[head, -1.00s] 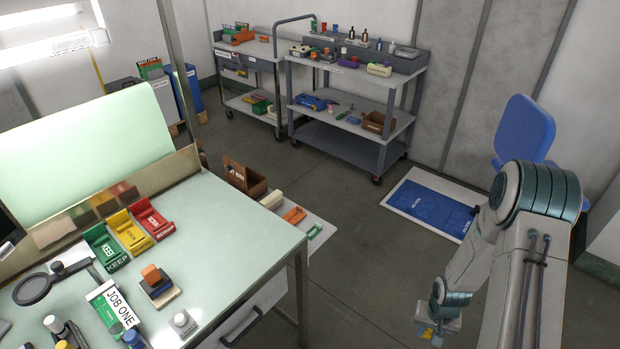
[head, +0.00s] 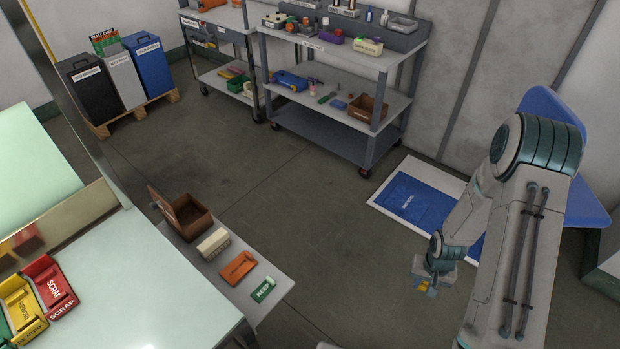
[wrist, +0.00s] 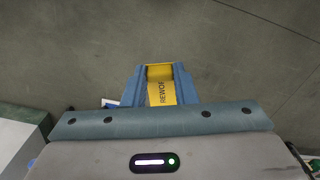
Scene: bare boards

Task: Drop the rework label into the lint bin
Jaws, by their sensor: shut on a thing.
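My gripper (head: 425,288) hangs low over the floor at the right in the head view. In the wrist view its blue fingers (wrist: 158,85) are shut on the yellow rework label (wrist: 161,92), with its black lettering partly visible. An open brown box (head: 188,218) with a raised lid stands at the far end of a low board, left of centre in the head view. Its lettering is hard to read now but ended in "T BIN" earlier, so it appears to be the lint bin. My gripper is well to the right of it, with floor between.
The low board (head: 276,300) also holds a cream block (head: 213,244), an orange tray (head: 238,268) and a green KEEP piece (head: 263,289). A worktable (head: 150,290) fills the lower left. Several bins stand on a pallet (head: 103,128). A shelf cart (head: 330,140) stands behind open floor.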

